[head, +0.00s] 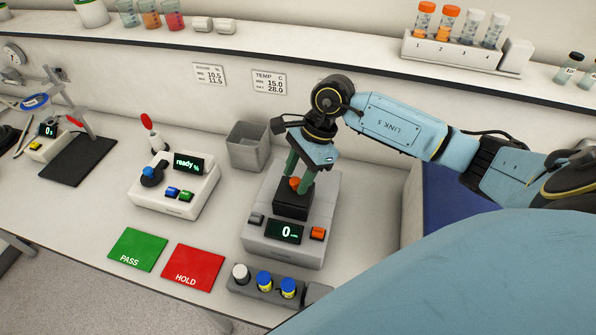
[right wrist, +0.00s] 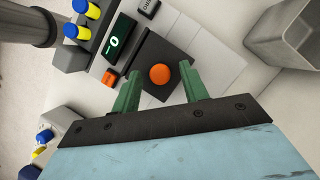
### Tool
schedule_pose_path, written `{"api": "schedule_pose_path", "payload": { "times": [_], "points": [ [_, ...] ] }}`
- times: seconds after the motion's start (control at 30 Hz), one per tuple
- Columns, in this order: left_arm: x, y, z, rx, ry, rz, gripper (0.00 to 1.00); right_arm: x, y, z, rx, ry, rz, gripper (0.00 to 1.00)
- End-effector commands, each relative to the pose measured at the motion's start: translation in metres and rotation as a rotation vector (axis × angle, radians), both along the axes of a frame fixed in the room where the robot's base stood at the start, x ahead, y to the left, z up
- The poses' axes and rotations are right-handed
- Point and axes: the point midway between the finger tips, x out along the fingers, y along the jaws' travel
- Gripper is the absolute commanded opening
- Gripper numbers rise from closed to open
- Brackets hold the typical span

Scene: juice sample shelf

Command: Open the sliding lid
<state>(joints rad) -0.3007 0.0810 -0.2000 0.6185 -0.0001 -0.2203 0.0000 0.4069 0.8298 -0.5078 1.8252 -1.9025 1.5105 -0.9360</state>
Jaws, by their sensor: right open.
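A grey instrument (head: 262,239) with a lit display reading 0 stands on the bench at the middle. The dark lid (head: 291,208) sits on top of it and carries a round orange knob (head: 295,184). In the right wrist view the knob (right wrist: 159,74) is near the middle, over the dark lid (right wrist: 150,53). My right gripper (head: 299,186) is open, its green fingers pointing down at the lid. In the right wrist view the fingertips (right wrist: 161,77) stand on either side of the knob, with gaps visible. My left gripper is not in view.
A grey bin (head: 247,147) stands behind the instrument. A rack (head: 264,289) with capped vials is in front. Green PASS (head: 138,249) and red HOLD (head: 193,267) mats lie to the left, with a "ready" device (head: 174,188) behind them. A shelf (head: 330,55) runs above.

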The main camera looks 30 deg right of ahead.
Motion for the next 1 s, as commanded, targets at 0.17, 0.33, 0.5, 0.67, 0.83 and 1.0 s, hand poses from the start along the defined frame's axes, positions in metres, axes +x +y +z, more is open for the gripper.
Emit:
{"api": "schedule_pose_path", "payload": {
  "times": [0.17,0.33,0.5,0.67,0.83,1.0],
  "points": [
    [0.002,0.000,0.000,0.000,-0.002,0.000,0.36,0.000,0.000,0.000,0.000,0.000,0.000,0.40],
    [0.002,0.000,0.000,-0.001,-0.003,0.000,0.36,0.000,0.000,0.000,0.000,0.000,0.000,0.18],
    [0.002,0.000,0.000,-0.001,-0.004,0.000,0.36,0.000,0.000,0.000,-0.001,0.000,0.000,0.00],
    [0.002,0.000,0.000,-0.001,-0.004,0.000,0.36,0.000,-0.001,0.000,-0.001,0.000,0.000,0.00],
    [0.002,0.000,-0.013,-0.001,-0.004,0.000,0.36,0.010,-0.011,-0.003,-0.005,-0.003,0.000,0.00],
    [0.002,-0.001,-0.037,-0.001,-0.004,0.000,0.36,0.027,-0.034,-0.005,-0.006,-0.002,-0.002,0.00]
  ]
}}
